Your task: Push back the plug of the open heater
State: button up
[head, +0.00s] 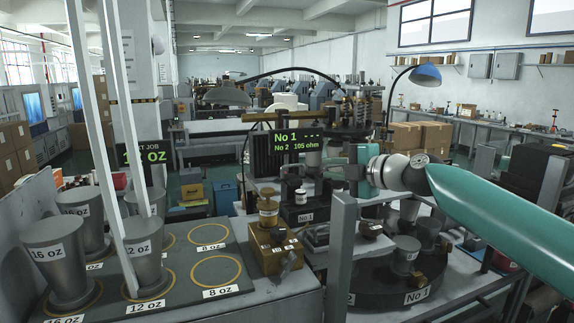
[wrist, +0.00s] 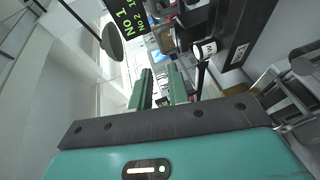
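A dark display (head: 298,143) reads "No 1 - - -" and "No 2 105 ohm" in green; part of it shows in the wrist view (wrist: 130,18). A black box labelled No.1 (head: 304,215) stands below the display. A small dark plug with a white label (head: 300,196) is at the box; it also shows in the wrist view (wrist: 206,49). How deep the plug sits, I cannot tell. My gripper (head: 342,172) is to the right of the plug and somewhat above it, apart from it. In the wrist view its green fingers (wrist: 160,70) are parted with an empty gap between them.
A grey post (head: 341,250) stands in front of the turntable labelled No.1 (head: 385,285). A brass weight-like part (head: 268,210) sits on a brown block left of the box. Grey cup moulds (head: 60,262) stand on a ringed board at left, beside tall white uprights.

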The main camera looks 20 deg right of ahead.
aim_at(296, 166)
jog(key=x, duration=1.1)
jog(key=shift+x, duration=1.25)
jog(key=shift+w+d+f, duration=0.1)
